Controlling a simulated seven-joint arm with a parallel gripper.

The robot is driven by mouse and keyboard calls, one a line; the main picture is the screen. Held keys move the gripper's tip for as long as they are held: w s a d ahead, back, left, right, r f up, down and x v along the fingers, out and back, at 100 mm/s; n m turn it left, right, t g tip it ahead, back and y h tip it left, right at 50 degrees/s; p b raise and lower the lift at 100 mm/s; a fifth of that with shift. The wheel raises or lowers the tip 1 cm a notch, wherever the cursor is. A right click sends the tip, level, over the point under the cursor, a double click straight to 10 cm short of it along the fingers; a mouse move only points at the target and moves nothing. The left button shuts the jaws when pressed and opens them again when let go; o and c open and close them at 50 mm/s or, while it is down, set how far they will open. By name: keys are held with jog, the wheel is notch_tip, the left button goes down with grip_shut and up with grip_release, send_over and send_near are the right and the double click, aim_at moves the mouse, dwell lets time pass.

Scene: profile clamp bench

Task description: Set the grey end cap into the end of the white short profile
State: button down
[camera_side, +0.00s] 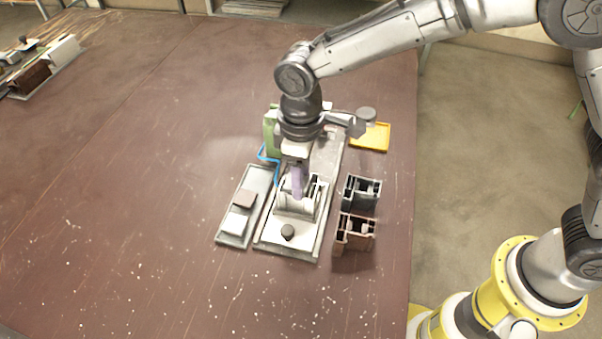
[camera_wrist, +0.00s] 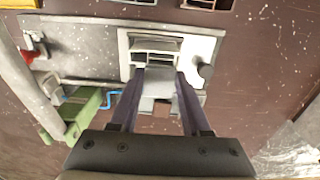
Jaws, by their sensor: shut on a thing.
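The white short profile (camera_wrist: 155,44) lies in the clamp fixture (camera_wrist: 192,44), its slotted openings visible in the wrist view. In the side view the fixture (camera_side: 270,240) stands mid-bench, and the profile is partly covered by my gripper (camera_side: 297,192). My gripper also shows in the wrist view (camera_wrist: 159,75), its two purple fingers shut on the grey end cap (camera_wrist: 158,84). The cap is held close beside the profile; I cannot tell whether it touches or enters it. In the side view the cap is hidden.
A tray (camera_side: 229,240) left of the fixture holds a white cap (camera_side: 237,222) and a brown cap (camera_side: 244,198). A dark grey profile (camera_side: 362,192) and a brown profile (camera_side: 355,233) stand to the right. A black knob (camera_side: 288,232), blue hex key (camera_side: 267,157), green block (camera_side: 270,132) and yellow tray (camera_side: 377,137) are near.

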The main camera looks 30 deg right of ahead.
grip_release()
dwell(0.6)
jog(key=shift+r, duration=3.05)
